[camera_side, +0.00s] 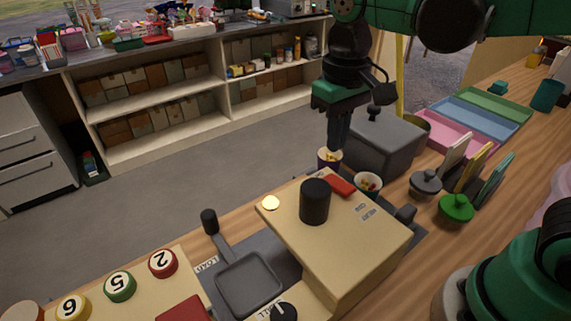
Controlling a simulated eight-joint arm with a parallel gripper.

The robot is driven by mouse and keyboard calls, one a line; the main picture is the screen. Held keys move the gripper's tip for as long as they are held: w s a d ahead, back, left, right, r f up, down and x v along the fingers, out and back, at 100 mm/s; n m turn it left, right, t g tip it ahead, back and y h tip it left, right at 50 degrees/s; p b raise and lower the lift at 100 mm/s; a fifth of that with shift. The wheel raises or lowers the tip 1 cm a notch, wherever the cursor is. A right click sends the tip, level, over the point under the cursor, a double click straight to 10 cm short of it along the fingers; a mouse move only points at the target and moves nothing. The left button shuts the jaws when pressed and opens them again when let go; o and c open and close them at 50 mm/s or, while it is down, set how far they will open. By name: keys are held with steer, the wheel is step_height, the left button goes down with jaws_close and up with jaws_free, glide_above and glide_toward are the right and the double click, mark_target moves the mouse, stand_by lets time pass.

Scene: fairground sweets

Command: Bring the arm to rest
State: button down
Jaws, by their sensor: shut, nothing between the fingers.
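My gripper (338,135) points downward from my green and black arm, near the middle of the picture. Its fingers are shut and hold nothing. The fingertips are just above or behind a small cup (329,159) with a yellow band; I cannot tell whether they touch it. A second small cup (368,186) with colourful contents stands to its right.
A cream machine (350,245) with a black knob (315,201) stands in front. A dark grey lidded box (385,142) is close right of my gripper. Pink (458,134), blue and green trays lie further right. Numbered buttons (120,286) are at lower left.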

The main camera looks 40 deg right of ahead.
steer(key=shift+r, duration=0.7)
steer(key=shift+s+d+f+t, duration=0.25)
steer(key=shift+d+f+t, duration=0.05)
steer(key=shift+d+t, duration=0.2)
steer(key=d+f+t, duration=0.1)
steer(key=t, duration=0.1)
steer(key=s+d+f+t, duration=0.1)
steer(key=t, duration=0.1)
steer(key=d+f+t, duration=0.1)
steer(key=t, duration=0.1)
steer(key=shift+s+d+f, duration=0.2)
steer(key=shift+d, duration=0.15)
